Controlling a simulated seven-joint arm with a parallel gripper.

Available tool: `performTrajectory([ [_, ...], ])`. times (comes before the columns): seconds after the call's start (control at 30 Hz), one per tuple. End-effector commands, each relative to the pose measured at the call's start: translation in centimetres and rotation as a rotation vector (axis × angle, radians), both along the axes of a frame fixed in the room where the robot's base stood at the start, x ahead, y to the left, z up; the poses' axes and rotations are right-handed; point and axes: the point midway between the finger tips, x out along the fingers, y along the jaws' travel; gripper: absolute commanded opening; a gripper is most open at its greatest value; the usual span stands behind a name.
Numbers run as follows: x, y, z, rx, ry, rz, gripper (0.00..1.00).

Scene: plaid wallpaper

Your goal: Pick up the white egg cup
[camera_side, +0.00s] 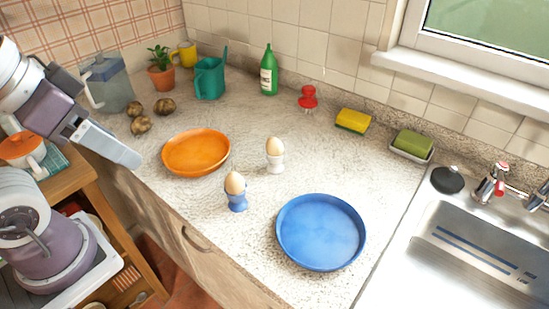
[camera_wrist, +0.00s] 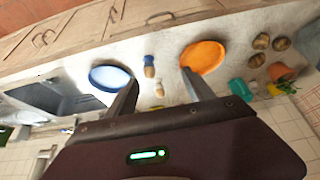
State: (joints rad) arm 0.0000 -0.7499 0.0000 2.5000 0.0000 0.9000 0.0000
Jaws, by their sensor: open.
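The white egg cup (camera_side: 275,164) stands upright on the counter with an egg (camera_side: 274,147) in it. In the wrist view the white egg cup (camera_wrist: 158,80) shows small between my fingers, with its egg below it in the picture. A blue egg cup (camera_side: 237,204) with an egg stands nearer the counter's front edge; it also shows in the wrist view (camera_wrist: 149,57). My gripper (camera_side: 132,158) is at the left, above the counter's left end and well away from both cups. In the wrist view my gripper (camera_wrist: 160,77) is open with nothing between its fingers.
An orange plate (camera_side: 196,152) lies left of the cups, between my gripper and them. A blue plate (camera_side: 320,232) lies to the right. A green bottle (camera_side: 268,74), a sponge (camera_side: 352,121) and a green watering can (camera_side: 210,78) stand behind. The sink (camera_side: 475,240) is far right.

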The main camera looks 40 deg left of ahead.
Motion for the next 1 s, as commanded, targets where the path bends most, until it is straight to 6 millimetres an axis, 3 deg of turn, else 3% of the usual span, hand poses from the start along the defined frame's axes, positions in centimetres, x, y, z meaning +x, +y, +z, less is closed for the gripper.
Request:
performTrajectory([
  [0.47, 0.0, 0.0, 0.2, 0.000, -0.001, 0.000, 0.60],
  [0.57, 0.2, 0.0, 2.4, 0.000, -0.007, 0.000, 0.60],
  [0.63, 0.2, 0.0, 5.1, 0.000, -0.010, 0.000, 0.60],
  [0.67, 0.4, -0.4, 5.3, -0.039, 0.026, 0.030, 0.60],
  [0.87, 5.7, -4.9, 4.9, -0.518, 0.344, 0.428, 0.60],
  [1.0, 11.3, -6.1, 5.5, -0.852, 0.557, 0.748, 0.60],
])
